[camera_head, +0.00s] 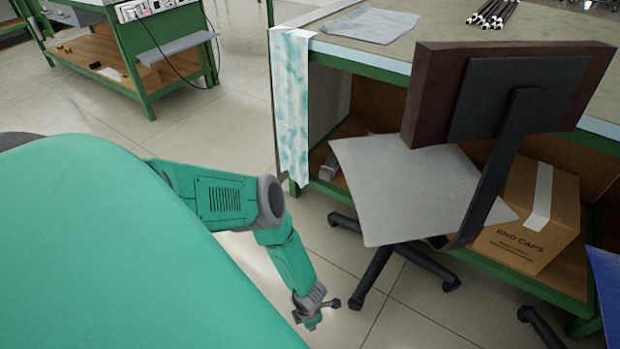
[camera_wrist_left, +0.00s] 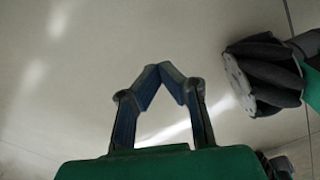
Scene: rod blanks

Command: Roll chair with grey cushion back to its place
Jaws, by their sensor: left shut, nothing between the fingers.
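The chair with the grey cushion (camera_head: 395,185) stands at the right in the head view, against the open front of a green-framed bench. It has a light grey seat, a dark brown backrest (camera_head: 432,95) on a black bent support, and a black star base (camera_head: 372,275). The seat reaches partly under the bench edge. The chair is upright, with its backrest toward me. My left gripper (camera_head: 310,310) hangs low over the floor, left of the chair base and apart from the seat. In the left wrist view the left gripper (camera_wrist_left: 165,70) is shut and empty. My right gripper is out of view.
The bench (camera_head: 440,60) holds a grey sheet (camera_head: 370,22) and several dark rods (camera_head: 492,14). A patterned cloth (camera_head: 291,105) hangs at its corner. A carton (camera_head: 530,220) sits on its lower shelf. A blue item (camera_head: 606,285) shows at the right edge. Floor left of the bench is clear.

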